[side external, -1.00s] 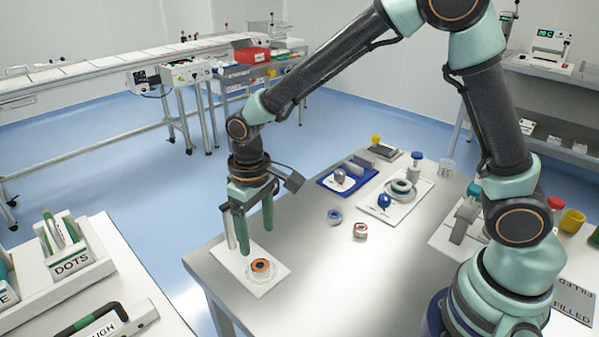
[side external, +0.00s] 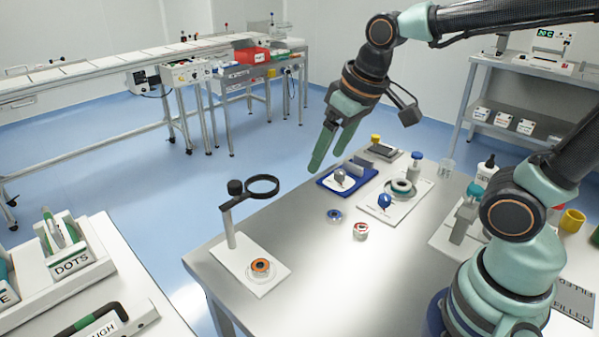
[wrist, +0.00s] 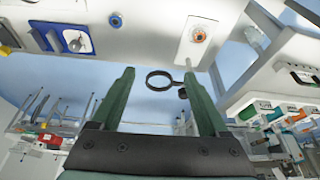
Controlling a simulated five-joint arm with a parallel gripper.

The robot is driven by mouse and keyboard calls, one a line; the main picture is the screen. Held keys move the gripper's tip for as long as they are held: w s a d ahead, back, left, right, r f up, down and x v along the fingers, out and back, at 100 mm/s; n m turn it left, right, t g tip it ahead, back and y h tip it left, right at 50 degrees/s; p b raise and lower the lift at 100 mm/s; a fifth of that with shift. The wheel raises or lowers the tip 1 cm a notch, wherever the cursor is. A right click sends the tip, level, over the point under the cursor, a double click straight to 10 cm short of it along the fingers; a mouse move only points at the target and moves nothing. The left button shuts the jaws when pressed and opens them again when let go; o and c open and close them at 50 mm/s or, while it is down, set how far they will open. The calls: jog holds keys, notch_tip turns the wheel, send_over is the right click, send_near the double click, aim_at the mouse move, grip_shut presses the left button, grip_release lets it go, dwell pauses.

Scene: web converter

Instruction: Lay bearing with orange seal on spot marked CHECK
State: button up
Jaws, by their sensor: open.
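The bearing with the orange seal (side external: 260,267) lies flat on a white plate (side external: 262,288) at the table's front left corner. It also shows in the wrist view (wrist: 199,36), on the same plate. Any CHECK lettering on the plate is too small to read. A stand with a round black magnifier ring (side external: 263,187) rises from the plate's far left part. My gripper (side external: 326,160) is open and empty, raised above and behind the table, well clear of the bearing. Its two green fingers (wrist: 159,75) are spread apart in the wrist view.
A blue-sealed bearing (side external: 334,216) and a red-sealed bearing (side external: 360,230) lie on the bare table. A blue tray (side external: 330,187) and a white board (side external: 405,215) with parts stand behind. The table's front middle is clear.

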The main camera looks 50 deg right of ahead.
jog(key=shift+m+t, duration=0.3)
jog(key=shift+t, duration=0.4)
jog(key=s+d, duration=0.3)
jog(key=shift+s+r, duration=0.1)
jog(key=shift+r, duration=0.25)
